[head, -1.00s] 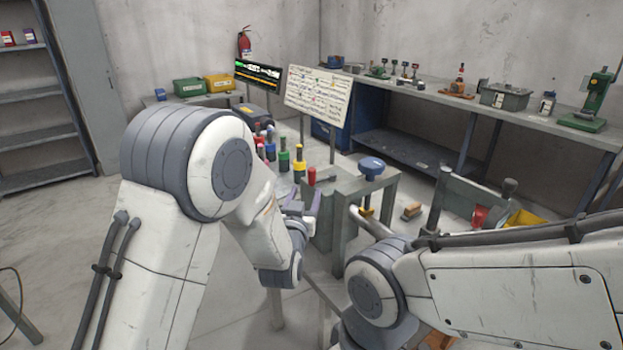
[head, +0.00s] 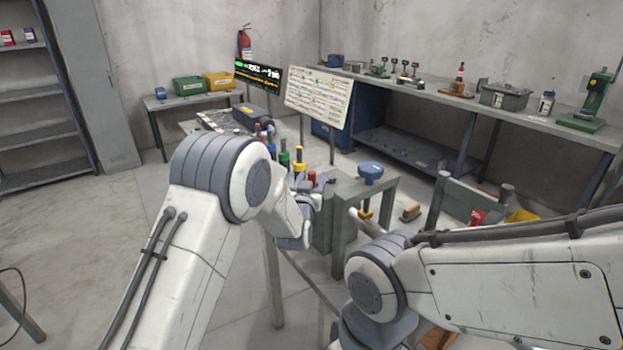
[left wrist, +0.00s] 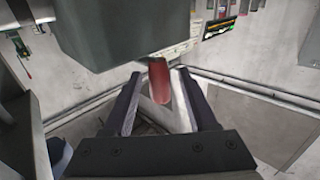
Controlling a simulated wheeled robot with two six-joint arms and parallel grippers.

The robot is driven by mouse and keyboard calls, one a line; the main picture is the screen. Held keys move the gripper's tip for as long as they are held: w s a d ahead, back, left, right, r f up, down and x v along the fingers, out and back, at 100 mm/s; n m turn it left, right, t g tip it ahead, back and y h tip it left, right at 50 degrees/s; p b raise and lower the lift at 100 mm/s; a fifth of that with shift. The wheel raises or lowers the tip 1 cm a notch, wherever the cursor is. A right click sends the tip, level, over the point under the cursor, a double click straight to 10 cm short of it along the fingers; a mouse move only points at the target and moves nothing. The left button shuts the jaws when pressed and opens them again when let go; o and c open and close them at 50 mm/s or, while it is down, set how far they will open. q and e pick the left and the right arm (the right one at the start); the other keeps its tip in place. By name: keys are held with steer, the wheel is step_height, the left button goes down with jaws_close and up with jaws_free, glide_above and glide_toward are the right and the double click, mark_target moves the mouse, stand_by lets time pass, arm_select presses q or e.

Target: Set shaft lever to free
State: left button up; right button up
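A red-capped lever handle (left wrist: 160,82) shows in the left wrist view, just below a dark grey block (left wrist: 120,32). I take it to be the shaft lever; its label and setting are not readable. My left gripper (left wrist: 162,98) is open, its two dark fingers to either side of the red handle with gaps on both sides. Whether the handle lies at fingertip depth is unclear. In the head view my left gripper (head: 314,190) is at the left side of the grey machine frame (head: 345,190), largely hidden by its wrist. My right gripper is out of view.
A blue knob (head: 370,170) tops the machine frame. Several coloured handles, including a yellow-collared one (head: 300,160), stand behind my left wrist. A white sign board (head: 318,97) and a dark screen (head: 258,74) stand beyond. My right arm fills the lower right.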

arm_select(q)
jaws_close()
stand_by(1.3)
